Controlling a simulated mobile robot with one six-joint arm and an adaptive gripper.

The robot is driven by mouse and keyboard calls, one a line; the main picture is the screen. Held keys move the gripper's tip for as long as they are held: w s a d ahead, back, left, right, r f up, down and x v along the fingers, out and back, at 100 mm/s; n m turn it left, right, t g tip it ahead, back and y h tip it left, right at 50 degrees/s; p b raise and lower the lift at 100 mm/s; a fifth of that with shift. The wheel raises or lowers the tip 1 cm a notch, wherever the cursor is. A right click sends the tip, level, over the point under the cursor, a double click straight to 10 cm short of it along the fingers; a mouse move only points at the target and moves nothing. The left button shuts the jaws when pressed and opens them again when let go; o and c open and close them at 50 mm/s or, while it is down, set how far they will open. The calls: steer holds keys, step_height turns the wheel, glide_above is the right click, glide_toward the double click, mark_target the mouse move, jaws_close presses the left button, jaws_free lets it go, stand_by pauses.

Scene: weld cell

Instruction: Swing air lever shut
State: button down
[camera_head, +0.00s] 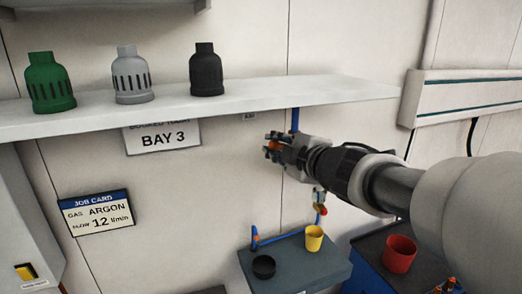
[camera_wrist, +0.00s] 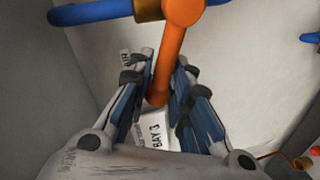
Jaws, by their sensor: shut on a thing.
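The air lever is an orange bar (camera_wrist: 170,55) in the wrist view, running from a brass valve body (camera_wrist: 148,9) on a blue pipe (camera_wrist: 95,12) down between my fingers. In the picture it stands roughly crosswise to the pipe. My gripper (camera_wrist: 160,95) is shut on the lever's free end, with a finger on each side. In the head view my gripper (camera_head: 272,147) is below the shelf, with a bit of orange (camera_head: 275,146) between its fingers. My gripper hides most of the lever and valve there. A blue pipe (camera_head: 295,119) shows just above it.
A white shelf (camera_head: 330,89) with green (camera_head: 49,83), grey (camera_head: 131,76) and black (camera_head: 206,70) slotted caps is above my gripper. A BAY 3 sign (camera_head: 162,137) hangs under it. Below are a bench (camera_head: 300,270), a yellow cup (camera_head: 314,238) and a red cup (camera_head: 399,254).

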steer(key=shift+s+a+f+n+h+b, duration=0.15)
steer(key=shift+f+n+h+b, duration=0.45)
steer(key=shift+f+n+b, duration=0.95)
steer(key=shift+r+b, duration=0.25)
steer(key=shift+b, duration=0.15)
steer(key=c, duration=1.6)
jaws_free()
steer(key=shift+r, duration=0.1)
steer(key=v, duration=1.2)
steer(key=shift+s+f, duration=0.1)
steer(key=shift+f, duration=0.1)
steer(key=shift+t, duration=0.3)
